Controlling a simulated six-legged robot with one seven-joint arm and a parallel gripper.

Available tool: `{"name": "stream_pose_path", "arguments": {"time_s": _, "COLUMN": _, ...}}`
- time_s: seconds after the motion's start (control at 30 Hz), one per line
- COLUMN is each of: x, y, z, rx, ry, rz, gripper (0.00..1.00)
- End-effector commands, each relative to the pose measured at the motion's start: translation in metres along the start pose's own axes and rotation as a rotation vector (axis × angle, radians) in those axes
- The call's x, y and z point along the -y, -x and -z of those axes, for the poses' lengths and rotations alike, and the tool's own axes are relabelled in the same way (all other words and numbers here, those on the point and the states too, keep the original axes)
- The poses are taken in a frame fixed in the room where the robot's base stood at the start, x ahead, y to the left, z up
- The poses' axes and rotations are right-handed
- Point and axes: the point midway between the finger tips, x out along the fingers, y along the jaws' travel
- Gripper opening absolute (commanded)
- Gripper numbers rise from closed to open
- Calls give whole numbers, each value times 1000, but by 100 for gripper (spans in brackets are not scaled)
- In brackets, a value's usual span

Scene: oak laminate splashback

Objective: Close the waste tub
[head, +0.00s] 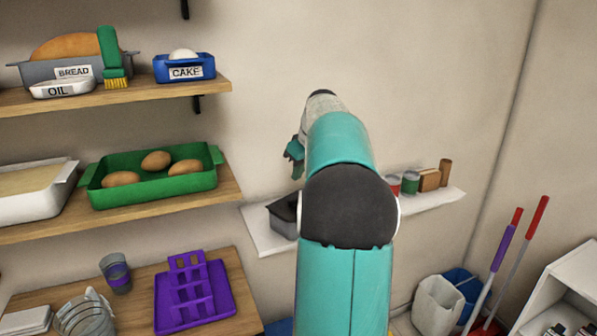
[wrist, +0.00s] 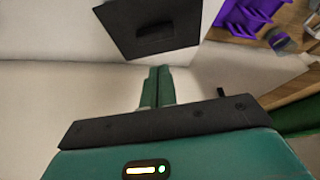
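A dark grey box, which looks like the waste tub (head: 284,217), sits on a narrow white wall shelf in the head view, its right part hidden behind my arm. In the wrist view a dark square face of it with a raised black bar (wrist: 168,33) shows at the top, beyond my fingertips. I cannot tell from these frames how far its lid stands open. My gripper (head: 293,152) is above the box and apart from it. In the wrist view its green fingers (wrist: 158,73) are together, with nothing seen between them.
The white shelf (head: 262,238) also carries several small cans and a brown block (head: 430,180) at right. Wooden shelves at left hold a green tray (head: 150,197) and a purple rack (head: 194,297). A white bin (head: 437,305) and long-handled tools stand at lower right.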

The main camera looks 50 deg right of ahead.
Motion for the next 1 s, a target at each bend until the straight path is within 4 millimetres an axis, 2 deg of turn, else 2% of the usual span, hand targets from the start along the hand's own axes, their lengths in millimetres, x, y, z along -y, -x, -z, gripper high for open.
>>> {"name": "stream_pose_path", "arguments": {"time_s": 1.0, "x": 0, "y": -25, "z": -11, "rx": 1, "ry": 0, "rz": 1, "gripper": 0}}
